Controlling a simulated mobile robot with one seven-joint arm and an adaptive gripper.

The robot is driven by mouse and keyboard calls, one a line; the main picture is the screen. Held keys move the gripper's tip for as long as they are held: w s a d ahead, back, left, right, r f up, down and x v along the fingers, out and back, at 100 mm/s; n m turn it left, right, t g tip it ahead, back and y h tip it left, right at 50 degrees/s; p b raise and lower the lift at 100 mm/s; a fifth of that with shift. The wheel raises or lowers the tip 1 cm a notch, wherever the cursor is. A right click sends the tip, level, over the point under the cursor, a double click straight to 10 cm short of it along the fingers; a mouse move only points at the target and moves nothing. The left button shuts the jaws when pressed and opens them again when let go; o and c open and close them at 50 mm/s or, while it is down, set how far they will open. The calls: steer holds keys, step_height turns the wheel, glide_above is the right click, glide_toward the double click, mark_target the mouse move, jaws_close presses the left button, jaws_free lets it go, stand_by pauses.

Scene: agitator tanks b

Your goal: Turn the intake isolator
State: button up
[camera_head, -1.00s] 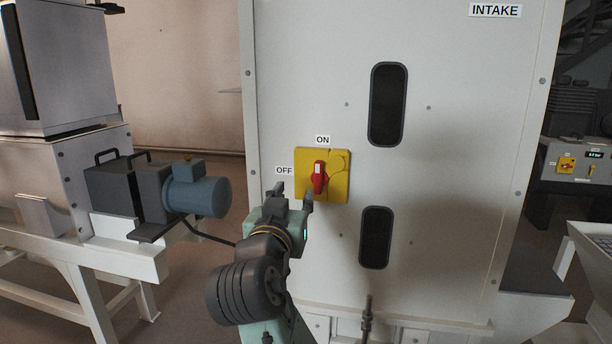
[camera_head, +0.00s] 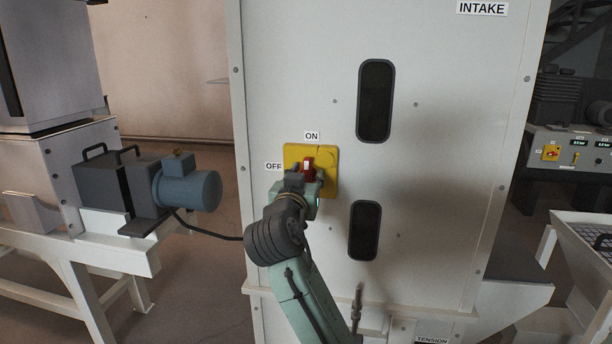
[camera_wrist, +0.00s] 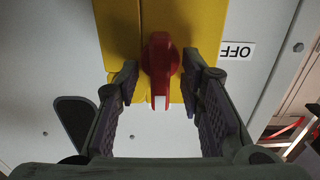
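The intake isolator is a red handle (camera_head: 308,168) on a yellow plate (camera_head: 327,158), fixed to the pale cabinet under the INTAKE label (camera_head: 482,8). The handle points up toward the ON label (camera_head: 312,136); the OFF label (camera_head: 274,166) is at its left. My gripper (camera_head: 307,178) is in front of the handle and hides its lower part. In the wrist view the red handle (camera_wrist: 161,65) stands between the two fingers of my gripper (camera_wrist: 158,88). The fingers are open, with a gap on each side of the handle.
The cabinet (camera_head: 440,150) has two dark oval windows, one of them (camera_head: 364,230) right of and below my gripper. A blue motor (camera_head: 190,188) on a pale frame stands to the left. A thin upright rod (camera_head: 357,305) is near my arm at the lower right.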

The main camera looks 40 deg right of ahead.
jaws_close()
stand_by(0.4)
steer(key=shift+n, duration=0.3)
steer(key=shift+w+a+f+n, duration=0.1)
steer(key=shift+n, duration=2.8)
steer(key=shift+w+a+f+n, duration=0.1)
steer(key=shift+f+n, duration=0.05)
steer(key=shift+n, duration=2.75)
steer(key=shift+w+a+f+n, duration=0.1)
steer(key=shift+n, duration=2.8)
